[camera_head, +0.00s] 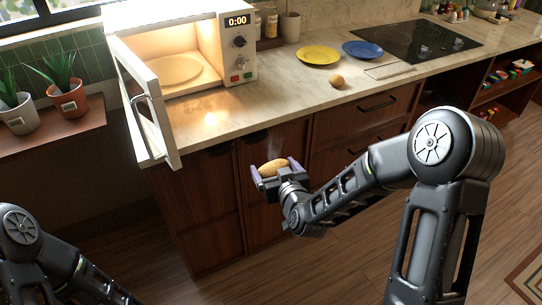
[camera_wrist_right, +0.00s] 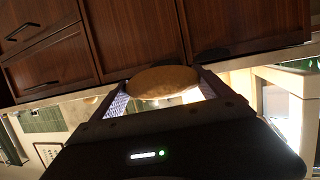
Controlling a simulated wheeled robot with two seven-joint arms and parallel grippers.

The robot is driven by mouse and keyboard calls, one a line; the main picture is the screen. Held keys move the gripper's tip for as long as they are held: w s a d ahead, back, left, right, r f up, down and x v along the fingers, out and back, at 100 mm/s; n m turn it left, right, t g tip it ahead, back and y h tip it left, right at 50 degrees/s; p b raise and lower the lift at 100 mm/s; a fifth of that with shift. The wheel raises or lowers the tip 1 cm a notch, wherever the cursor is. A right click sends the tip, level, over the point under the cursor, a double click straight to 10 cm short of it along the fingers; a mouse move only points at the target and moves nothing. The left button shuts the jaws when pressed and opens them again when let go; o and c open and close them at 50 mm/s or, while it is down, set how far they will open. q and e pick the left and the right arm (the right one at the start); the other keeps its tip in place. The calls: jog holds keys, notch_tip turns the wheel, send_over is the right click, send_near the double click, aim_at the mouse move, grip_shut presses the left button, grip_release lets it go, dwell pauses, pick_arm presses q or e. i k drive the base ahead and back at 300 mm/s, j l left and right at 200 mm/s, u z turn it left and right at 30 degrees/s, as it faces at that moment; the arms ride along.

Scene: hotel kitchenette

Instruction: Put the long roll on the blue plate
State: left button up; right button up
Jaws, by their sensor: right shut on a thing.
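My right gripper (camera_head: 278,171) is shut on the long roll (camera_head: 273,168), a brown oval bread roll. It holds the roll in the air in front of the wooden cabinet fronts, below the counter's front edge. The roll (camera_wrist_right: 162,82) also shows between the two fingers in the right wrist view. The blue plate (camera_head: 362,50) lies on the counter at the back, right of the yellow plate, and looks empty. My left arm shows at the lower left of the head view, but its gripper is out of view.
A microwave (camera_head: 238,45) with its door (camera_head: 143,105) open stands on the left of the counter. A yellow plate (camera_head: 318,55) and a round roll (camera_head: 337,81) lie left of the blue plate. A black cooktop (camera_head: 420,42) is to its right. Potted plants (camera_head: 67,108) stand far left.

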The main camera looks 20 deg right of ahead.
aim_at(363, 51)
jog(key=l+u, duration=0.4)
jog(key=l, duration=1.8)
jog(key=i, duration=0.05)
